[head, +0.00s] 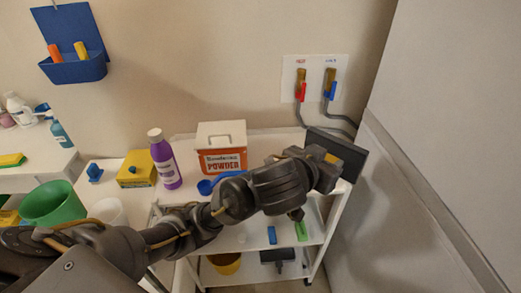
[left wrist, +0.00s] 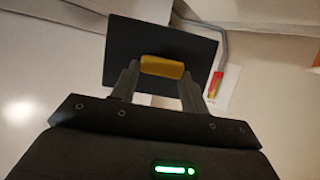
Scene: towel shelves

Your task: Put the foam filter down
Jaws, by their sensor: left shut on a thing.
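The foam filter (head: 350,152) is a dark, flat rectangular panel with a yellow grip piece. In the head view it is at the end of my left arm, over the right end of the white shelf unit's top (head: 283,146). My left gripper (head: 328,166) is shut on the yellow piece. In the left wrist view the dark panel of the foam filter (left wrist: 160,38) stands beyond the fingers of the left gripper (left wrist: 160,80), with the yellow piece between them. I cannot tell whether the panel touches the shelf. My right gripper is not in view.
A powder box (head: 221,148), a purple bottle (head: 164,160) and a yellow box (head: 137,170) stand left on the top. Red and blue valves (head: 301,88) with grey hoses are on the wall behind. A grey panel (head: 450,120) bounds the right side. Lower shelves hold a yellow bucket (head: 225,264).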

